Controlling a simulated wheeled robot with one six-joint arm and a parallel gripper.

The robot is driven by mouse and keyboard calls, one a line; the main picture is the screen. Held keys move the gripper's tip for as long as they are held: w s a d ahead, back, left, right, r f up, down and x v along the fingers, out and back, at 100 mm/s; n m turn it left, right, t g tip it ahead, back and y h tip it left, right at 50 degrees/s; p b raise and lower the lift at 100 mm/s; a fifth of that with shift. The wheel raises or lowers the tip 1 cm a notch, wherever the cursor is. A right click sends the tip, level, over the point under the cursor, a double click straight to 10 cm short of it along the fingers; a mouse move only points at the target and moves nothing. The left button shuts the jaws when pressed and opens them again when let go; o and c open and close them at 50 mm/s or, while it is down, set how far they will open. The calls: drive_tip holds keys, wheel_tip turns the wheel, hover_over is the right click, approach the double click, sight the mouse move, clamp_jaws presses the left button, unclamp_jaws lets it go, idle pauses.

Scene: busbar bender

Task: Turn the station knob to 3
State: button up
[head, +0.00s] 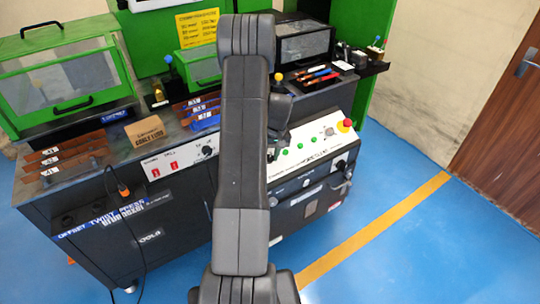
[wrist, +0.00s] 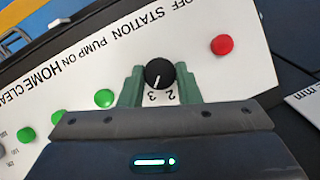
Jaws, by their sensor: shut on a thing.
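The black station knob (wrist: 159,73) sits on the white panel (wrist: 75,75) in the wrist view. Its white pointer line slants down and slightly left, toward the printed 3; the 2 is just right of it. My gripper (wrist: 159,82) has its two green fingers on either side of the knob and is shut on it. In the head view my arm covers much of the station, and I cannot make out the fingers on the knob there.
In the wrist view a red button (wrist: 221,44) is right of the knob and green buttons (wrist: 104,98) are left. Blue floor is clear at right.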

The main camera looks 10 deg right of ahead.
idle(0.3)
drive_tip(key=o, duration=1)
drive_tip(key=r, duration=0.4)
drive_tip(key=d+r, duration=0.1)
drive_tip(key=r, duration=0.4)
drive_tip(key=d+r, duration=0.1)
drive_tip(key=r, duration=0.3)
drive_tip(key=shift+r+p, duration=0.35)
drive_tip(key=shift+p, duration=0.05)
drive_tip(key=f, duration=0.4)
drive_tip(key=a+f, duration=0.1)
drive_tip(key=f, duration=0.4)
drive_tip(key=a+f, duration=0.1)
drive_tip(key=f, duration=0.3)
drive_tip(key=shift+f+b, duration=0.35)
drive_tip(key=shift+b, duration=0.05)
